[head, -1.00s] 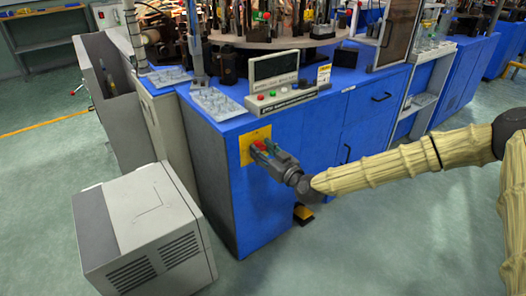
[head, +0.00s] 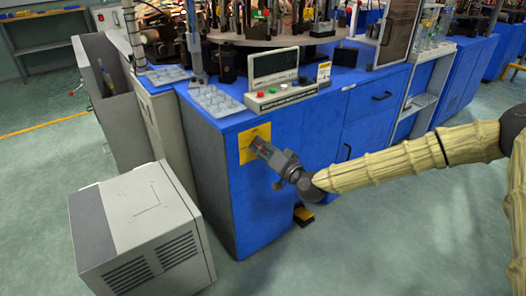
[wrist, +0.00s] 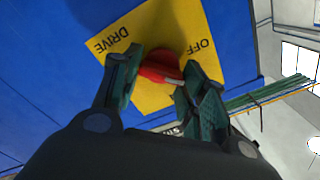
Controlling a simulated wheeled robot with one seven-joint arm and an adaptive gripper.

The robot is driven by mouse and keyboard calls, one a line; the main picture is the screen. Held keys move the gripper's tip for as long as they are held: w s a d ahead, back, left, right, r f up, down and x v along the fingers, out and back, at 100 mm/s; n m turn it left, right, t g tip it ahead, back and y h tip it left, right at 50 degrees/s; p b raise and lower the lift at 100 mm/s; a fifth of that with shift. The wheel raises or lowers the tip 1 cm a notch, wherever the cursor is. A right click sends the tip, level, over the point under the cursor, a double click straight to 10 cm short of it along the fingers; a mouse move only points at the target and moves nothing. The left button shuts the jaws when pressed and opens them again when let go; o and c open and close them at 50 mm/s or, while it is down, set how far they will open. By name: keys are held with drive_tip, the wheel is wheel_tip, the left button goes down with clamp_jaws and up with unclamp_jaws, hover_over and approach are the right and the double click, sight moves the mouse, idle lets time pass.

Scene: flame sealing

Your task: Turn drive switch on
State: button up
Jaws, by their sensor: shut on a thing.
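The drive switch is a red knob (wrist: 160,68) on a yellow plate (head: 247,142) on the front of the blue cabinet. In the wrist view the plate (wrist: 145,25) reads "DRIVE" and "OFF", upside down. My gripper (head: 258,148) reaches the plate from the right, and in the wrist view its two fingers (wrist: 158,85) are on either side of the red knob, shut on it. A pale mark shows on the knob near the right finger, close below the "OFF" label. Part of the knob and the lower part of the plate are hidden by the fingers.
A control panel (head: 282,95) with coloured buttons stands on the blue cabinet (head: 310,150) above the plate. A grey box-shaped unit (head: 140,225) stands on the floor at the left front. Bare floor lies to the right below my arm.

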drive_tip(key=shift+w+d+f+m+b, duration=0.1)
drive_tip(key=shift+m+b, duration=0.8)
drive_tip(key=shift+m, duration=1.35)
drive_tip(key=shift+w+d+f+m+b, duration=0.1)
drive_tip(key=shift+m+b, duration=0.75)
drive_tip(key=shift+m, duration=1.4)
drive_tip(key=o, duration=1)
drive_tip(key=shift+s, duration=0.1)
drive_tip(key=v, duration=1.2)
